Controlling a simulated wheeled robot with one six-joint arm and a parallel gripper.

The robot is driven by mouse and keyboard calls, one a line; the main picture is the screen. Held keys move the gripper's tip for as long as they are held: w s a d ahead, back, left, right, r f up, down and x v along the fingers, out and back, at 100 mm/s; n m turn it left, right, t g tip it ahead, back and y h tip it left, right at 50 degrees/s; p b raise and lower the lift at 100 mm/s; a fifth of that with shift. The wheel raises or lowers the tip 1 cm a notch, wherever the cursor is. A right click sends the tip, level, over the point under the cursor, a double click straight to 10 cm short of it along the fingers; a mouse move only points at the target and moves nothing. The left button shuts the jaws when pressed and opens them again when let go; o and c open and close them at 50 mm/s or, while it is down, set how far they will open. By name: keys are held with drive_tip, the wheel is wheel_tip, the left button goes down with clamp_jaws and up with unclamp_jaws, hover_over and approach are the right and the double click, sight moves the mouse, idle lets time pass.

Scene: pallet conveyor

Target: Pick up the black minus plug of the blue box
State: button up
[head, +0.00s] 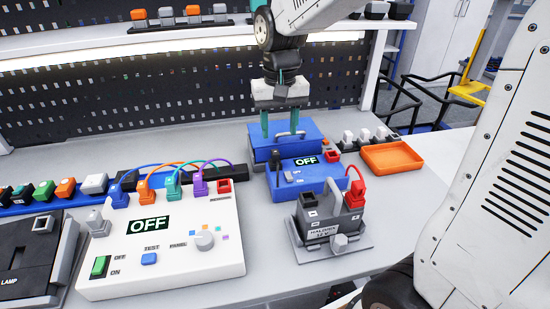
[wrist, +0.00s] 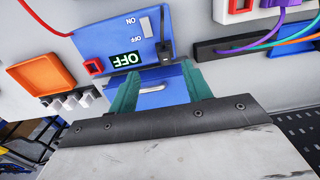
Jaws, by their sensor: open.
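The blue box (head: 325,178) lies on the bench, with an OFF display and a red socket on its top. It also shows in the wrist view (wrist: 100,35). A black plug (head: 276,173) stands at its left side in the head view. In the wrist view the black plug (wrist: 166,54) is just beyond the fingertips, beside the OFF display. My gripper (head: 279,136) is open and empty, its teal fingers pointing down over the raised blue part with a handle. In the wrist view its fingers (wrist: 155,82) are spread, with the plug outside them.
A grey halogen lamp unit (head: 325,230) with a red plug (head: 355,194) and cable stands in front. A white panel box (head: 170,260) with coloured cables is at left. An orange tray (head: 393,158) lies at right. A perforated wall (head: 180,100) rises behind.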

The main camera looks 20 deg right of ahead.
sight(275, 151)
drive_tip(key=shift+w+a+f, duration=0.1)
drive_tip(key=shift+w+f, duration=0.25)
drive_tip(key=shift+w, duration=0.1)
drive_tip(key=shift+w+f, duration=0.1)
drive_tip(key=shift+f, duration=0.25)
wheel_tip(275, 151, down, 7)
drive_tip(key=shift+w+a+f, duration=0.1)
drive_tip(key=shift+w, duration=0.05)
drive_tip(key=shift+c, duration=0.3)
drive_tip(key=c, duration=1)
